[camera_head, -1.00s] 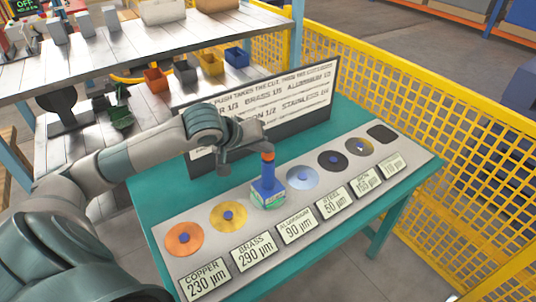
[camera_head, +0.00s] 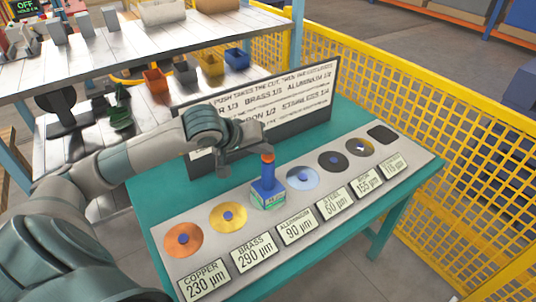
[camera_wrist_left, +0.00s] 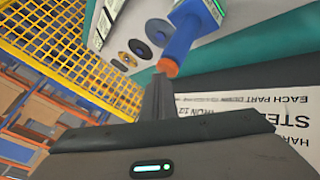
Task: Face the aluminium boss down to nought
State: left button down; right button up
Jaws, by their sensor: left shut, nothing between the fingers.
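A blue tool (camera_head: 266,186) with an orange cap (camera_head: 268,157) stands upright on the grey panel (camera_head: 186,262), behind the aluminium label (camera_head: 297,228) reading 90 µm. Its square base covers the spot there, so the aluminium boss is hidden. My left gripper (camera_head: 266,149) is shut and empty, with its fingertips just over the cap. In the left wrist view the fingers (camera_wrist_left: 160,82) end at or very near the orange cap (camera_wrist_left: 168,67); I cannot tell whether they touch. My right gripper is out of view.
Copper (camera_head: 183,239) and brass (camera_head: 228,217) discs lie left of the tool; several other discs lie right, then a black square pad (camera_head: 382,134). A text board (camera_head: 300,105) stands behind on the teal table (camera_head: 160,240). A yellow mesh fence (camera_head: 430,120) runs along the right.

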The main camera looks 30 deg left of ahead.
aim_at(265, 158)
pick_arm(q)
jog(key=shift+f, duration=0.2)
dwell(0.3)
jog(key=shift+r, duration=1.1)
jog(key=shift+r, duration=0.15)
notch_tip(265, 158, up, 5)
jog(key=shift+f+p, duration=0.1)
jog(key=shift+p, duration=0.8)
jog(key=shift+f, duration=0.1)
dwell(0.8)
